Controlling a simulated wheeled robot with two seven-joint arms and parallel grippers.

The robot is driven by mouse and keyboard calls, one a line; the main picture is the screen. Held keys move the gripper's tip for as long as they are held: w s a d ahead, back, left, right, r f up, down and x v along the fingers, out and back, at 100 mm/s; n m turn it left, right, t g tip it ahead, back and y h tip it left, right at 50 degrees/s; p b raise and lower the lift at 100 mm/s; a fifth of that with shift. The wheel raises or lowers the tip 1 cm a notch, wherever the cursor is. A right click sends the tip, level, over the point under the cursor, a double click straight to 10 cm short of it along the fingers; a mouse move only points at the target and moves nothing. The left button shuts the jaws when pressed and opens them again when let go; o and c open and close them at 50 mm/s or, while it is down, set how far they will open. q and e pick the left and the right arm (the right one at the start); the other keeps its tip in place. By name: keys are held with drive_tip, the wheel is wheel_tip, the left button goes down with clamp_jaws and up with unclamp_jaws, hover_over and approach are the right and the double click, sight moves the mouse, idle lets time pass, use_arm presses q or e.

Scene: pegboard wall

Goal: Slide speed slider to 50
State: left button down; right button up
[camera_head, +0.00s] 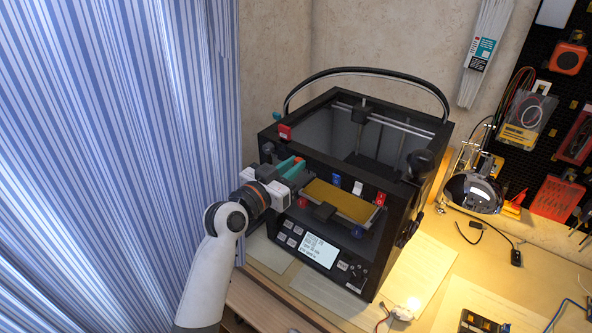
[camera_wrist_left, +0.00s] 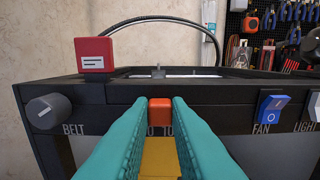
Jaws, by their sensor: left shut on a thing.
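The black 3D printer (camera_head: 428,212) stands on the desk with controls along its front top bar. In the left wrist view a small orange slider knob (camera_wrist_left: 160,116) sits on this bar, with partly covered numbers below it. My left gripper (camera_head: 291,166) reaches the printer's front from the left. Its two teal fingers, also in the left wrist view (camera_wrist_left: 160,104), are shut on the orange knob, one on each side. The fingers hide most of the slider's track and scale, so I cannot read its setting. My right gripper is in neither view.
A grey BELT knob (camera_wrist_left: 48,111) and a red block (camera_wrist_left: 95,54) are left of the slider. A blue FAN switch (camera_wrist_left: 272,109) and a white LIGHT switch (camera_head: 357,188) are right. The display (camera_head: 319,250) is below. A striped curtain (camera_head: 120,150) hangs left.

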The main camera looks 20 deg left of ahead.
use_arm(q)
drive_tip(key=shift+w+a, duration=0.2)
drive_tip(key=shift+a, duration=0.4)
drive_tip(key=c, duration=1.6)
unclamp_jaws()
drive_tip(key=shift+a, duration=0.1)
drive_tip(key=shift+o, duration=1.2)
drive_tip(key=shift+a, duration=0.15)
